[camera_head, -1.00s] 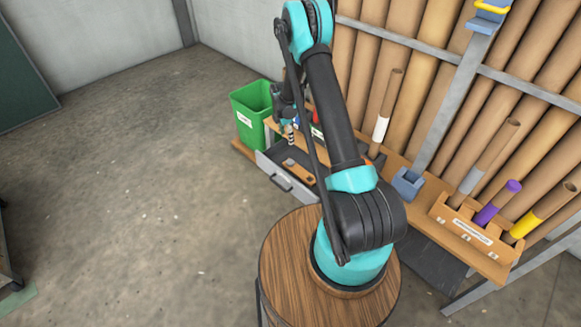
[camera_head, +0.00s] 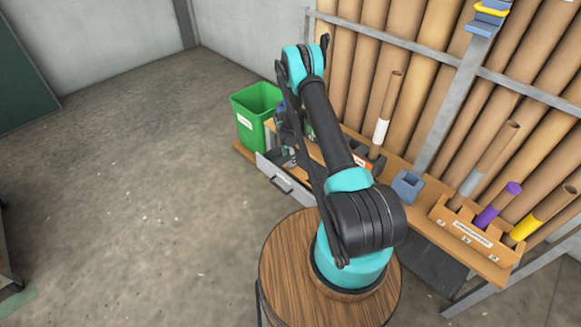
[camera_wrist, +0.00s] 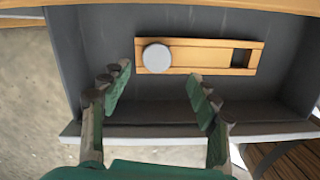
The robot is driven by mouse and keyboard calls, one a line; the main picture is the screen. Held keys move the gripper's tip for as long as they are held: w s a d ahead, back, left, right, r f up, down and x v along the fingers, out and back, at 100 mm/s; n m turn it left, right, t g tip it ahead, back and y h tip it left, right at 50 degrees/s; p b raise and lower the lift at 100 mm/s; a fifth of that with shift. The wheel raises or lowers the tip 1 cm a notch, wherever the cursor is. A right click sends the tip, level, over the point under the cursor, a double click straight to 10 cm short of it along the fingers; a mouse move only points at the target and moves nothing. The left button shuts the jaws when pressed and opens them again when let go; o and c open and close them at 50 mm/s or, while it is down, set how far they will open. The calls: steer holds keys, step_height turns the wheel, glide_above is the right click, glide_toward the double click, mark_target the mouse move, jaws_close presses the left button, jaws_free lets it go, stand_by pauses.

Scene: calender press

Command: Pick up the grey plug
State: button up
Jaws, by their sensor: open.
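The grey plug (camera_wrist: 157,58) shows in the wrist view as a round, light grey disc. It sits at the left end of a wooden block (camera_wrist: 200,56) in the open grey drawer (camera_wrist: 95,136). My gripper (camera_wrist: 159,72) is open above the drawer, its two green fingers spread wide. The plug is a little beyond the fingertips in the picture, between their lines, and nothing is between the fingers. In the head view the drawer (camera_head: 285,185) is partly visible, but my arm hides much of the gripper and the plug.
The wooden block has a dark square recess at its right end. The drawer walls rise around it. In the head view, a green bin (camera_head: 252,115) stands left of the drawer, and a wooden rack (camera_head: 470,240) with tubes is at the right. Tall brown tubes line the back.

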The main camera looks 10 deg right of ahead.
mark_target(290, 164)
steer(key=shift+w+d+f, duration=0.1)
steer(key=shift+w+f, duration=0.05)
steer(key=shift+f, duration=0.7)
steer(key=shift+w+d+f, duration=0.15)
steer(key=shift+f, duration=0.75)
steer(key=shift+w+d+f, duration=0.1)
steer(key=shift+w+f, duration=0.05)
steer(key=shift+f, duration=0.7)
steer(key=c, duration=1)
steer(key=shift+o, duration=0.2)
step_height(290, 164, up, 20)
